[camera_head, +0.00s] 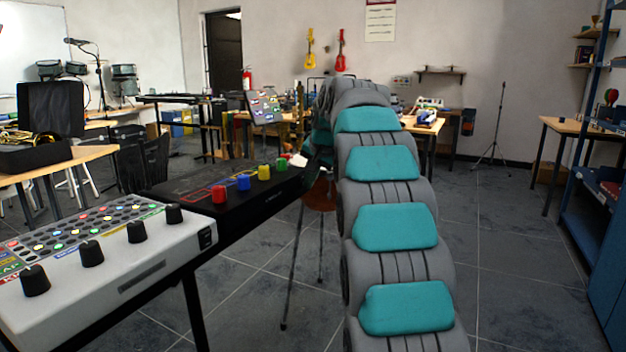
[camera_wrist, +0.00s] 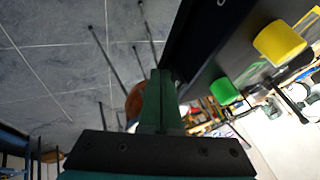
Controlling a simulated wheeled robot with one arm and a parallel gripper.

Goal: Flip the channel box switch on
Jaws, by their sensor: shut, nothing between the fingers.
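A black box with red, blue, yellow and green knobs (camera_head: 180,187), which I take for the channel box, stands on a narrow stand left of my arm. In the wrist view its dark side (camera_wrist: 232,35) shows at upper right, with the yellow knob (camera_wrist: 280,42) and green knob (camera_wrist: 225,91). I cannot make out its switch in either view. My gripper (camera_wrist: 160,74) is shut and empty, its fingertips close beside the box's edge; I cannot tell whether they touch. In the head view my arm hides most of the gripper.
A pale grey mixer-like box (camera_head: 140,268) with black knobs and a dark rocker switch (camera_head: 207,237) on its end stands nearer, at left. A round brown stool seat (camera_head: 320,196) is below the gripper. The floor on the right is open before a blue shelf (camera_head: 590,215).

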